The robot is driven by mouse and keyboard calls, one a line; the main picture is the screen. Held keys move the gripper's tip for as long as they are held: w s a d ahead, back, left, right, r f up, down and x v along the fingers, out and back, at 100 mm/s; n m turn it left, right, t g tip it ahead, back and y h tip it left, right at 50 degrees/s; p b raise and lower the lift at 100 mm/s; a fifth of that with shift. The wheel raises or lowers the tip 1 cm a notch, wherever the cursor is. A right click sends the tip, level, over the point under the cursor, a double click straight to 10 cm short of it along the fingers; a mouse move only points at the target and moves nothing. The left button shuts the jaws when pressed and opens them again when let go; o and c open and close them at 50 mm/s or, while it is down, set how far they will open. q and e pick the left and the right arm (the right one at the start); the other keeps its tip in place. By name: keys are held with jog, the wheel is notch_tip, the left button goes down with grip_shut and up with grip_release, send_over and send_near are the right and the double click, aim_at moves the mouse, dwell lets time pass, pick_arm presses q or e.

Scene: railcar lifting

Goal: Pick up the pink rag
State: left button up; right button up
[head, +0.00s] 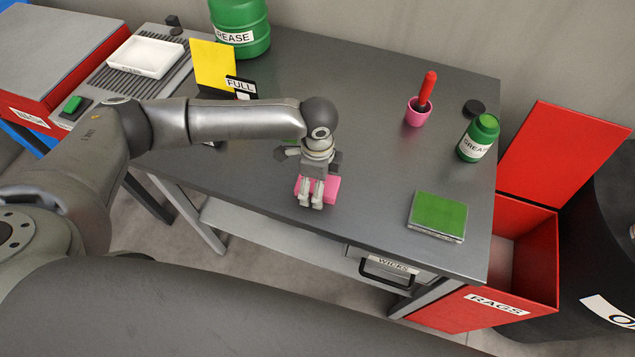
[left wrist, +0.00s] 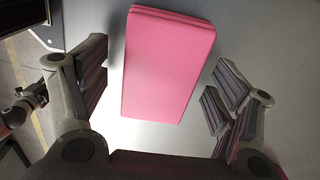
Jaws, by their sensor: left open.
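The pink rag (head: 333,186) lies flat on the grey workbench as a folded block, near its front edge. My left gripper (head: 311,202) is over it in the head view and hides part of it. In the left wrist view the rag (left wrist: 167,65) lies between the two spread fingers of my left gripper (left wrist: 158,90), with a gap on each side. The gripper is open and empty. My right gripper is not in view.
A green pad (head: 437,216), a small grease jar (head: 478,138) and a pink cup (head: 414,115) with a red-handled tool stand to the right. An open red rags bin (head: 527,260) is beyond the bench's right edge.

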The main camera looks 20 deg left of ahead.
pick_arm(q)
jog(key=shift+c, duration=0.3)
jog(key=c, duration=1)
jog(key=shift+c, duration=0.2)
jog(key=shift+r, duration=0.1)
jog(key=shift+r, duration=0.25)
notch_tip(320, 180, up, 2)
jog(key=shift+w+r+b, duration=0.1)
jog(key=shift+r+b, duration=0.05)
jog(key=shift+b, duration=0.8)
jog(key=s+d+r+b, duration=0.2)
jog(key=s+d+r, duration=0.3)
jog(key=s+r, duration=0.5)
jog(key=s, duration=0.3)
jog(key=shift+s+d, duration=0.1)
